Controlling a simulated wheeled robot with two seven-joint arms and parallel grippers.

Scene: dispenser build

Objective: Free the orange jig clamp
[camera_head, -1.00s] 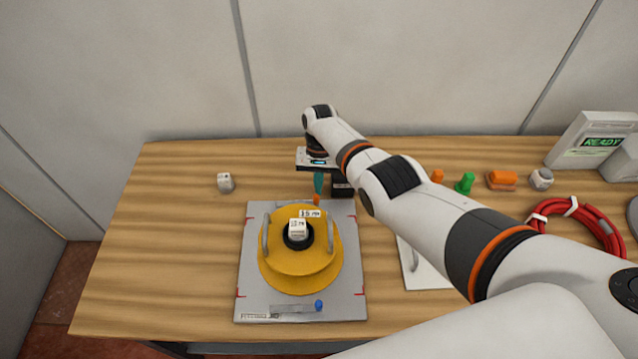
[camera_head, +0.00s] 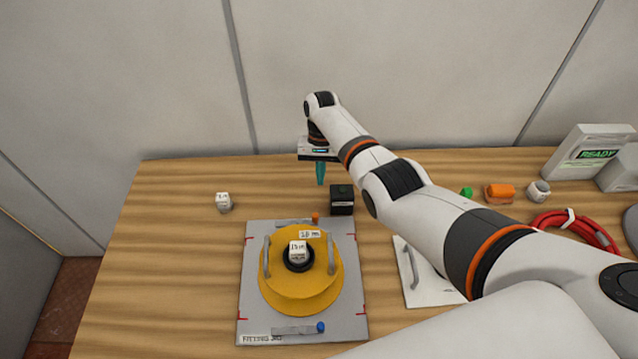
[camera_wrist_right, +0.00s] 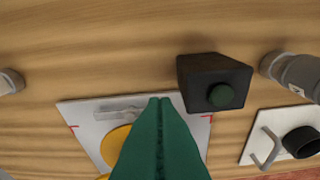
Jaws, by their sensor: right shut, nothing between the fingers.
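The orange clamp (camera_head: 315,218) is a small orange knob with a grey bar at the back edge of the grey fitting jig (camera_head: 350,325). In the right wrist view its bar (camera_wrist_right: 120,112) lies along the plate edge, and the knob is hidden behind my fingers. A yellow round body (camera_head: 298,304) with two grey handles sits on the jig. A blue clamp (camera_head: 320,327) is at the front edge. My right gripper (camera_head: 320,183), with green fingers, is shut and empty, above and behind the orange knob and apart from it. My left gripper is not in view.
A black box with a green button (camera_head: 342,201) stands close to the right of my right gripper. A white cube (camera_head: 223,202) is at the left. A white panel with a handle (camera_head: 420,294), an orange block (camera_head: 500,193) and a red hose (camera_head: 578,225) are at the right.

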